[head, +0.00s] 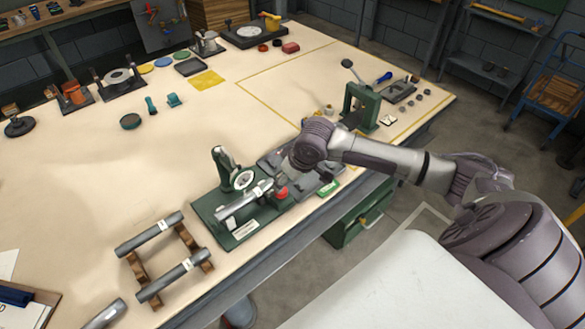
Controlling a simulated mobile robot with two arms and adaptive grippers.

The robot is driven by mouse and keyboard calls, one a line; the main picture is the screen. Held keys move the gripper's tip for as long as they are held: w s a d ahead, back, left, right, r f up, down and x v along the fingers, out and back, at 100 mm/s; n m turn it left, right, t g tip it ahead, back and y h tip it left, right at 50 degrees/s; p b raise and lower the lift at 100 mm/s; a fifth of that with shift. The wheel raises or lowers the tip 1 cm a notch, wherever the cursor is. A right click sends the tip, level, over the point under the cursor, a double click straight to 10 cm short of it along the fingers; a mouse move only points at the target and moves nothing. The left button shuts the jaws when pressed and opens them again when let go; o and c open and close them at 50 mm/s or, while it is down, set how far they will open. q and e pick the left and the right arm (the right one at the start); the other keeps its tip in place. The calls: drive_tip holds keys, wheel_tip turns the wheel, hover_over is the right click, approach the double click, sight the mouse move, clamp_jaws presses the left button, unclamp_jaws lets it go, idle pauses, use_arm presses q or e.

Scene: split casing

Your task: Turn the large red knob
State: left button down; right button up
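A red knob (281,192) sits at the right end of a green fixture (240,232) near the table's front edge. The fixture bears a silver cylinder (243,202) and an upright dark green part with a white dial (243,180). My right gripper (288,176) reaches in from the right and hangs over the knob's far side, pointing down. It is small here and partly hidden by its own wrist, so I cannot tell its opening or whether it touches the knob. My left gripper is not in view.
A dark grey tray (275,160) lies behind the knob, under my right wrist. A green press (360,105) stands to the right. A rack with silver cylinders (165,262) is to the left.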

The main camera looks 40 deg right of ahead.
drive_tip(key=v, duration=0.5)
drive_tip(key=shift+r, duration=0.15)
